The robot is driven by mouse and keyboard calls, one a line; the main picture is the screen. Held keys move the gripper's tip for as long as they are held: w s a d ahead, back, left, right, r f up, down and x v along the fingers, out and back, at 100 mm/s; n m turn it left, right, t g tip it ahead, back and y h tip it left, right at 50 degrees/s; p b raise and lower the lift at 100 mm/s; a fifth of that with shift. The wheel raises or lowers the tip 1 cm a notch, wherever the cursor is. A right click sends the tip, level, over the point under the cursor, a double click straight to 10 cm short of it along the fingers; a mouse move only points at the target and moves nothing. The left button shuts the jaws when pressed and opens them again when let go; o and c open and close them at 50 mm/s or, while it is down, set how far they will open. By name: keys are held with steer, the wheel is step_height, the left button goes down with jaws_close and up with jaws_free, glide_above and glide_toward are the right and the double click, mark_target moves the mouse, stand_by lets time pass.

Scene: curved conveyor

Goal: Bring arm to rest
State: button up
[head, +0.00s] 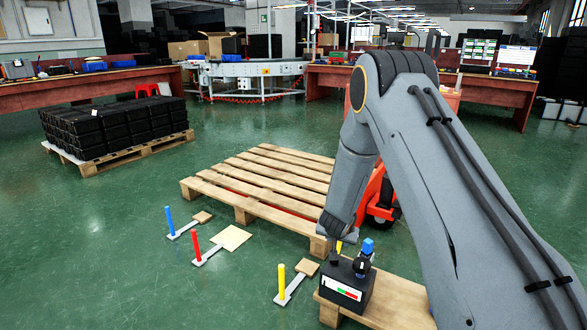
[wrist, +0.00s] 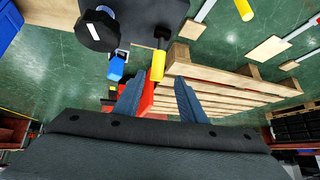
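My arm reaches down from the right in the head view, with its wrist (head: 338,208) bent low over the edge of the wooden pallet. In the wrist view my gripper (wrist: 158,96) has its two blue-grey fingers spread apart. I see nothing held between them; a red surface shows behind. In the head view the fingertips are hard to make out behind a black box. This black box (head: 345,290) has a blue-topped black part on it and stands on a wooden surface, close below my wrist. Its dark top (wrist: 165,15) also shows in the wrist view.
A bare wooden pallet (head: 262,180) lies mid-floor, with a red machine (head: 378,205) beside it. Blue (head: 169,219), red (head: 194,246) and yellow (head: 281,281) posts stand at the front. A pallet of black crates (head: 112,130) is left. Green floor between is clear. A conveyor (head: 255,70) stands behind.

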steer(key=s+a+r+n+g+y, duration=0.2)
steer(key=s+a+r+n, duration=0.1)
steer(key=s+r, duration=1.2)
steer(key=s+d+r+n+g, duration=0.1)
steer(key=s+r, duration=0.2)
steer(key=s, duration=0.7)
steer(key=s+d+r+n+g, duration=0.1)
steer(key=s+r+g, duration=0.1)
steer(key=s, duration=0.8)
steer(key=s+a+r+n+g, duration=0.1)
steer(key=s+a+n, duration=0.2)
steer(key=s+a, duration=0.45)
steer(key=s+a+r+n+g, duration=0.1)
steer(key=s+a+n, duration=0.3)
steer(key=a, duration=0.7)
steer(key=s+d+r+m+p, duration=0.1)
steer(key=d+r+m+p, duration=0.2)
steer(key=d+r+p, duration=0.6)
steer(key=s+d+r+m+p, duration=0.1)
steer(key=d+r+m+p, duration=0.3)
steer(key=d+r+p, duration=0.5)
step_height(320, 180, up, 6)
steer(key=p, duration=0.8)
steer(key=shift+d, duration=0.4)
